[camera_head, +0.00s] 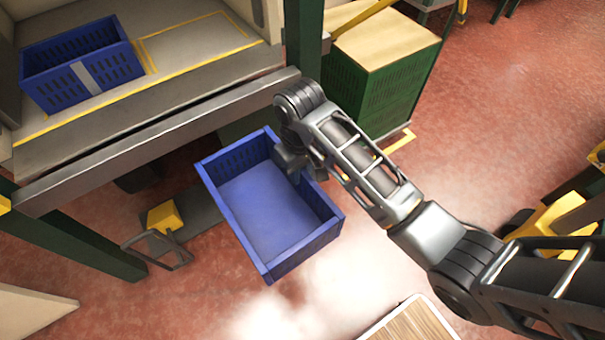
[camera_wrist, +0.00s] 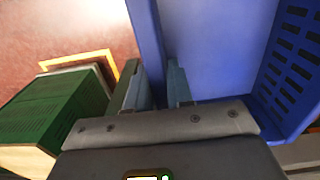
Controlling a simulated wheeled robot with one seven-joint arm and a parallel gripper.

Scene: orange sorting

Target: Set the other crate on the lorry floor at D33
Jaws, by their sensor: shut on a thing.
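A blue crate (camera_head: 272,212), empty and open at the top, hangs in the air in front of the lorry's edge in the head view. My gripper (camera_head: 300,165) is shut on its right wall. In the wrist view my gripper (camera_wrist: 152,85) has one finger on each side of the blue crate's wall (camera_wrist: 146,35). Another blue crate (camera_head: 84,72) with a pale label stands on the lorry floor (camera_head: 185,68) at the upper left. Yellow lines mark the floor to its right. I cannot read a D33 mark.
A grey sill (camera_head: 150,135) edges the lorry floor, and a dark green post (camera_head: 303,35) stands at its right end. A green crate stack (camera_head: 405,95) with a light top stands right of the post. A wooden-topped surface (camera_head: 410,325) is at the bottom. The lorry floor right of the standing crate is clear.

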